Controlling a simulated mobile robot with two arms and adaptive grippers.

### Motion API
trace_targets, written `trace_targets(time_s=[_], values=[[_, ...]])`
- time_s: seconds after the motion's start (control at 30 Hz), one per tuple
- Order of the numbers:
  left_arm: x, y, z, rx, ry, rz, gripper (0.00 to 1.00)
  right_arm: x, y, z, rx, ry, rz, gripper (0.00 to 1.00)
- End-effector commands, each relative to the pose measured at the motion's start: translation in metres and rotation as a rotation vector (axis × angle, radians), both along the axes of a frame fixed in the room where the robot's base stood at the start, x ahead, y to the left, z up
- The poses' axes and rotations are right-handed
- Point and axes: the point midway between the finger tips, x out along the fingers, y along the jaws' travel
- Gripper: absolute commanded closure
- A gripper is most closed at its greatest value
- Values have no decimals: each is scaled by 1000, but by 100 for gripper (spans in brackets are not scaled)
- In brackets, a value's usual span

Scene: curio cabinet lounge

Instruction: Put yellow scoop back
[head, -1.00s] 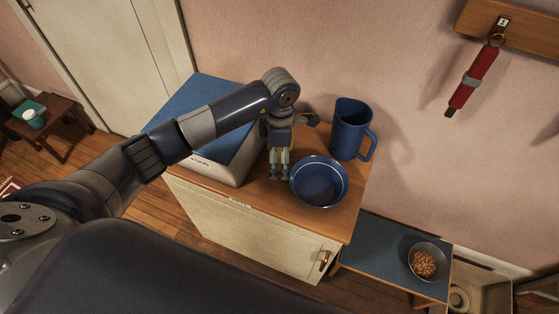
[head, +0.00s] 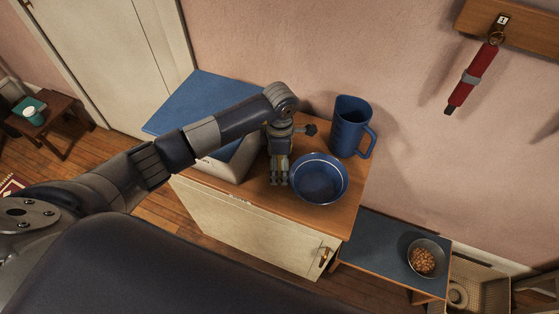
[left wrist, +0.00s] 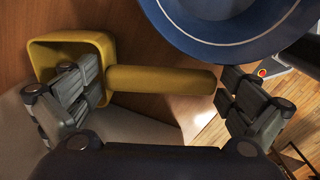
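The yellow scoop lies on the wooden cabinet top and shows in the left wrist view (left wrist: 160,80), its square bowl at the left and its handle pointing right. In the head view my gripper and arm mostly hide it. My left gripper (head: 279,182) is over the cabinet top, just left of the blue bowl (head: 320,180). In the left wrist view its fingers (left wrist: 160,92) are wide apart, one by the scoop's bowl and one by the handle's end. They are not closed on it. My right gripper is not in view.
A blue jug (head: 351,127) stands behind the blue bowl on the cabinet (head: 245,222). A blue-lidded box (head: 190,103) is at the left. A lower bench (head: 378,243) at the right holds a bowl of brown pieces (head: 425,258). A red tool (head: 473,78) hangs on the wall.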

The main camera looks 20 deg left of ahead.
Motion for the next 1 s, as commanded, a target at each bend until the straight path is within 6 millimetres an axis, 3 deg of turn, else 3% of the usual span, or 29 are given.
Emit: trace_targets(time_s=[0.27,0.7,1.0], values=[[1,0,7,-1,-4,0,0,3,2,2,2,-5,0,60],[3,0,93,0,-5,0,0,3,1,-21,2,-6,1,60],[1,0,122,0,-1,0,0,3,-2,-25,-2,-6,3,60]])
